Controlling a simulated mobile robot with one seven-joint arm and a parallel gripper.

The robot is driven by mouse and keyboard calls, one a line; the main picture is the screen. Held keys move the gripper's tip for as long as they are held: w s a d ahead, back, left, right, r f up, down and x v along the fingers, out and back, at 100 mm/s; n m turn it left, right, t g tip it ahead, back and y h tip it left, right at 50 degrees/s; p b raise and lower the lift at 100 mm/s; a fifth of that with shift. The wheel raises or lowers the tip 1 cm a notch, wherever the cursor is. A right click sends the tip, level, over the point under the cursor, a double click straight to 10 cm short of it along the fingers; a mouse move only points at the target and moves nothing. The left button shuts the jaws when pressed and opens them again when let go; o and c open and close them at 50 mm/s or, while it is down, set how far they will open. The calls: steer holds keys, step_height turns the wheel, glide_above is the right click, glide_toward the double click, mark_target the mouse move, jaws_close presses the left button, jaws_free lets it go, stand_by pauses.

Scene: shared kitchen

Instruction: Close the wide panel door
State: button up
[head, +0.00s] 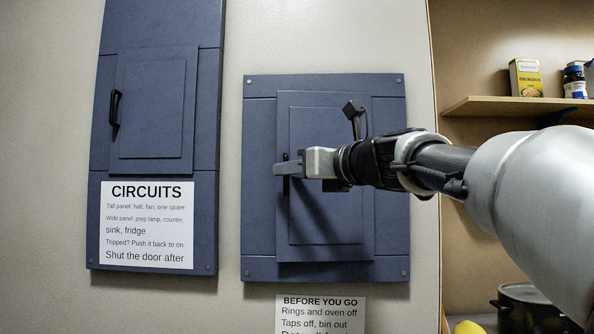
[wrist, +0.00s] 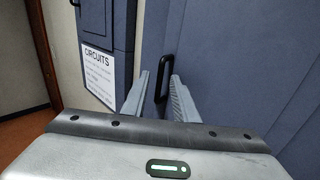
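The wide panel (head: 258,200) is a blue-grey wall box right of the taller one in the head view. Its door (head: 325,222) lies flat or nearly flat to the box, with a dark shadow under its lower edge; I cannot tell whether it is fully shut. Its black upright handle (head: 286,186) is on the door's left side, partly hidden by my gripper (head: 288,169). In the wrist view the handle (wrist: 165,75) shows between the two spread fingers of my gripper (wrist: 159,77). I cannot tell whether a finger touches it.
The tall panel (head: 98,165) hangs to the left with its door closed and a CIRCUITS sign (head: 147,225) on it. Another sign (head: 320,315) is below the wide panel. At right are a shelf (head: 500,106) with a yellow box (head: 525,77) and a jar, and a dark pot (head: 530,305).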

jaws_close()
stand_by(1.3)
